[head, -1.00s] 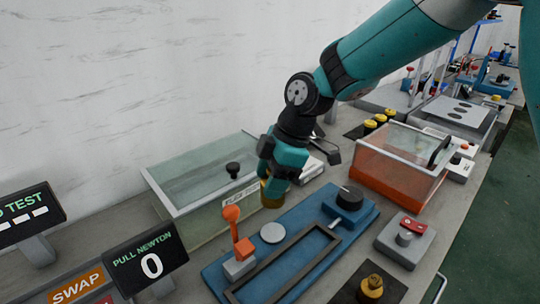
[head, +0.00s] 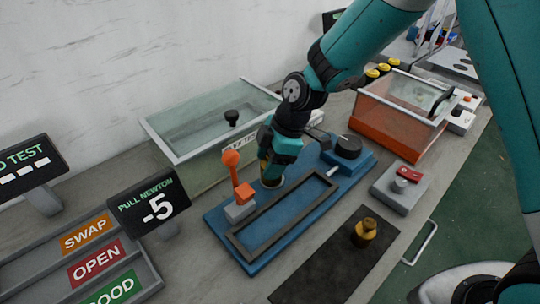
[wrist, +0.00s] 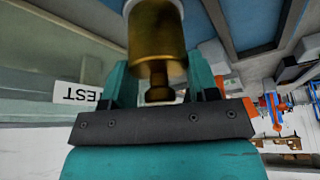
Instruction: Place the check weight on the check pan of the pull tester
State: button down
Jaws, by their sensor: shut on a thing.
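My gripper (head: 275,160) is over the blue pull tester (head: 235,225), pointing down. In the wrist view it is shut on the knob of the check weight (wrist: 157,35), a brass cylinder between the teal fingers. The weight's body reaches the pale round check pan (wrist: 182,5), and the two appear to touch. In the head view the pan (head: 272,184) shows only as a rim under the weight, the rest hidden by gripper and weight.
An orange lever (head: 237,175) stands just left of the pan. A black knob (head: 348,146) sits on the tester's far end. A clear-lidded tank (head: 190,150) is behind. Another brass piece (head: 365,233) stands on the dark mat (head: 325,265) in front.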

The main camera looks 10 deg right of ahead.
jog(key=shift+f, duration=0.1)
jog(key=shift+c, duration=1.9)
grip_release()
jog(key=s+v, duration=0.1)
jog(key=v, duration=1)
jog(key=s+d+r+m, duration=0.2)
jog(key=s+r+m, duration=0.2)
jog(key=s, duration=0.6)
jog(key=s+d+r+m, duration=0.2)
jog(key=s+r+m, duration=0.2)
jog(key=s+m, duration=0.4)
jog(key=s, duration=0.3)
jog(key=shift+d+t, duration=0.25)
jog(key=shift+t, duration=0.05)
jog(key=shift+s, duration=0.1)
